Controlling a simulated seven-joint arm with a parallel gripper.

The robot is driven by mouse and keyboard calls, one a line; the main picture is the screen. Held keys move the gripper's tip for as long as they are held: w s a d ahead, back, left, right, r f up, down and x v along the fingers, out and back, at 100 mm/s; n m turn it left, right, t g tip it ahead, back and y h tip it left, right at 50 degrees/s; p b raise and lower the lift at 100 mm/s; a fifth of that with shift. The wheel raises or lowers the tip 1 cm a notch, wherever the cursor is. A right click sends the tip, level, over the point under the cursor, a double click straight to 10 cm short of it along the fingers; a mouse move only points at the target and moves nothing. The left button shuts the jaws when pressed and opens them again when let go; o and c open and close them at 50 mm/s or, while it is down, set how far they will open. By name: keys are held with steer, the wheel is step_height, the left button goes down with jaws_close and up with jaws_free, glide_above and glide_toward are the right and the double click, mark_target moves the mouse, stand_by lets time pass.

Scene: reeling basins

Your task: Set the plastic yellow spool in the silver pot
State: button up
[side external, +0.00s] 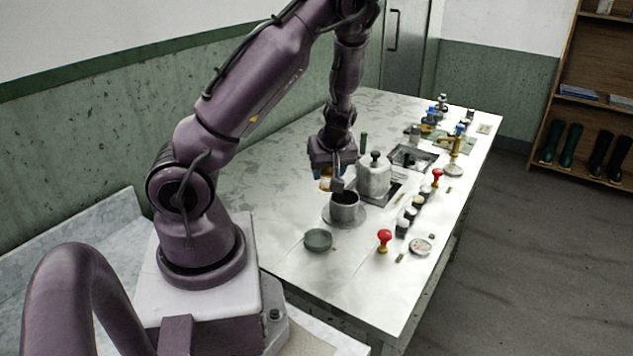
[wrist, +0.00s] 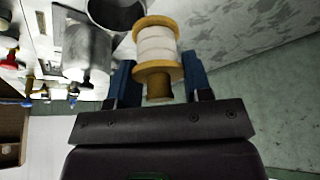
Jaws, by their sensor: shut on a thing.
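The yellow spool (wrist: 158,45), with yellow flanges and pale thread wound between them, is held between the blue fingers of my gripper (wrist: 160,75). In the side view, my gripper (side external: 331,176) points down and the spool's yellow edge (side external: 325,184) shows at its fingertips, partly hidden by a finger. The open silver pot (side external: 345,212) stands on a round saucer-like plate just below and slightly right of the spool. In the wrist view, the pot (wrist: 118,12) is beyond the spool to its upper left, cut by the frame edge. The spool appears above the pot's rim, outside the opening.
A lidded silver canister (side external: 374,180) stands close to the right of the pot. A dark green bowl (side external: 318,240) sits in front. Red-knobbed tools (side external: 385,238) and a row of small jars (side external: 411,214) line the right side. The table's left part (side external: 270,180) is clear.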

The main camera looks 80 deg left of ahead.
glide_toward(345, 190)
steer(key=s+a, duration=0.1)
steer(key=a, duration=0.1)
steer(key=shift+d+f, duration=0.15)
steer(key=shift+f, duration=1.45)
steer(key=shift+f, duration=0.35)
steer(key=shift+f, duration=0.7)
steer(key=shift+f, duration=0.4)
steer(key=shift+f, duration=0.35)
steer(key=shift+f, duration=0.3)
stand_by(0.4)
